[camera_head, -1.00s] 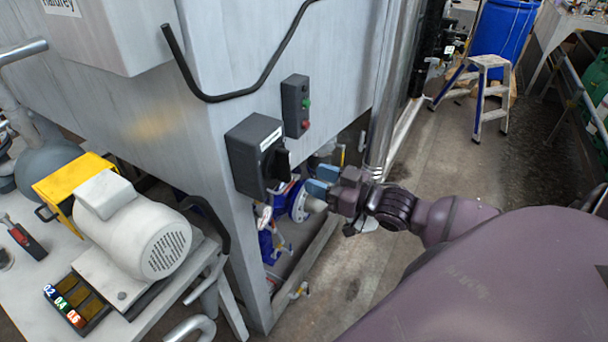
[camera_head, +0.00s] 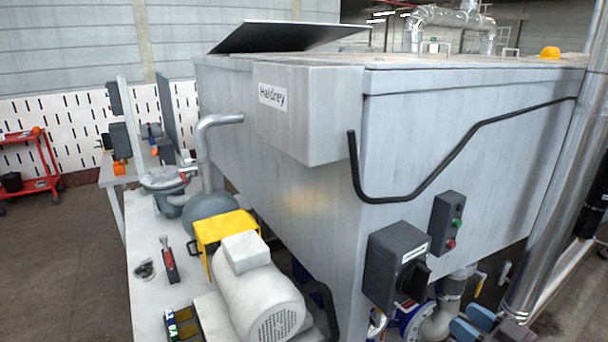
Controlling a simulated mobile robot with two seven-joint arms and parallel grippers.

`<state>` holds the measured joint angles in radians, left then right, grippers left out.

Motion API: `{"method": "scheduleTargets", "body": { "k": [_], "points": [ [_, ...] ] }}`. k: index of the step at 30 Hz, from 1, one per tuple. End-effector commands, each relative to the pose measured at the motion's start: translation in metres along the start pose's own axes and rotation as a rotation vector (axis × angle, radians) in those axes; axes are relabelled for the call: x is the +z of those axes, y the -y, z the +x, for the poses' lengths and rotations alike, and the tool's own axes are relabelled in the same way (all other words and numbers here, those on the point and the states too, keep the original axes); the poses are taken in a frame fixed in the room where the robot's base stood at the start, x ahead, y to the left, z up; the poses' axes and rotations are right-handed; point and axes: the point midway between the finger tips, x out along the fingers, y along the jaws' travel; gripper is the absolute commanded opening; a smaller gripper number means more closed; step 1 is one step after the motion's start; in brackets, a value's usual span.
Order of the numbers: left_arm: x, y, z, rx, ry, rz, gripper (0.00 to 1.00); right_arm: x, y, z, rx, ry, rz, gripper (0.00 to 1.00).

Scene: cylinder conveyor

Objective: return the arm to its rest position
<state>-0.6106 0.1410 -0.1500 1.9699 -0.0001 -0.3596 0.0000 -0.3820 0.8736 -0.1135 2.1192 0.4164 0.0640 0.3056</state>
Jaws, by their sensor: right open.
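Most of the right arm is cut off by the frame's lower edge. My left gripper and arm are out of view.
The large grey tank (camera_head: 310,190) fills the middle. A black switch box (camera_head: 396,268) and a button box (camera_head: 446,224) jut from it near my gripper. A vertical metal pipe (camera_head: 565,200) stands at right. A bench (camera_head: 143,235) holds a white motor (camera_head: 258,290).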

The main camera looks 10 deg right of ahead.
Motion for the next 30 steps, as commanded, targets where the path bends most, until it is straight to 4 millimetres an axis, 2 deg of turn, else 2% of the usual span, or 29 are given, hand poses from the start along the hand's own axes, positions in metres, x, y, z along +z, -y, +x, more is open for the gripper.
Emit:
{"method": "scheduleTargets", "body": {
  "k": [5, 10, 14, 20, 24, 30],
  "points": [
    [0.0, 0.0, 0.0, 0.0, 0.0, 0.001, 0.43, 0.021, -0.009, -0.002, 0.033, 0.105, -0.148, 0.44],
    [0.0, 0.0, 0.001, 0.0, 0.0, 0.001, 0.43, 0.065, -0.007, -0.009, 0.105, 0.223, -0.237, 0.44],
    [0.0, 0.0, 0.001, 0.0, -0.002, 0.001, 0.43, 0.098, 0.002, -0.018, 0.153, 0.3, -0.252, 0.44],
    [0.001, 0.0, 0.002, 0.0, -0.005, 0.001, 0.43, 0.158, 0.032, -0.036, 0.233, 0.433, -0.219, 0.44],
    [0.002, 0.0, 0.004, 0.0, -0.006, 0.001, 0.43, 0.195, 0.065, -0.049, 0.283, 0.513, -0.149, 0.44],
    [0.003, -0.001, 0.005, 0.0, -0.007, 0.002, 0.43, 0.223, 0.106, -0.058, 0.337, 0.551, -0.02, 0.44]
  ]
}}
